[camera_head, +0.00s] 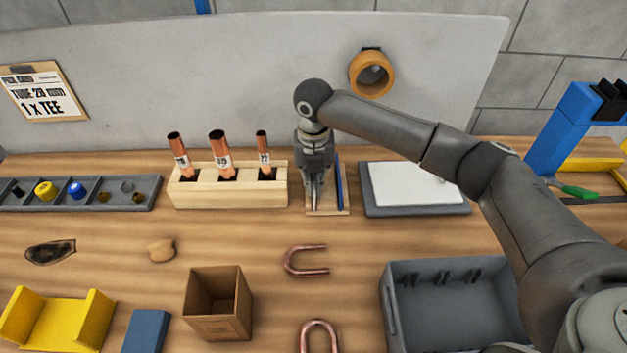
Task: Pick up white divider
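My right gripper (315,185) points down over a small wooden tray (341,207) at the back middle of the table. Its fingers look close together, but whether they are open or shut on something is too small to tell. A thin blue stick (339,186) stands in the tray just right of the fingers. A pale slim shape shows at the fingertips; I cannot tell whether it is the white divider or part of a finger. No other thing is clearly the white divider. My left gripper is out of view.
A wooden block (230,193) holding three copper tubes stands close left of the gripper. A grey pad with a white sheet (415,184) lies to the right. A grey bin (391,307), cardboard box (218,325) and copper bends (306,260) are in front.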

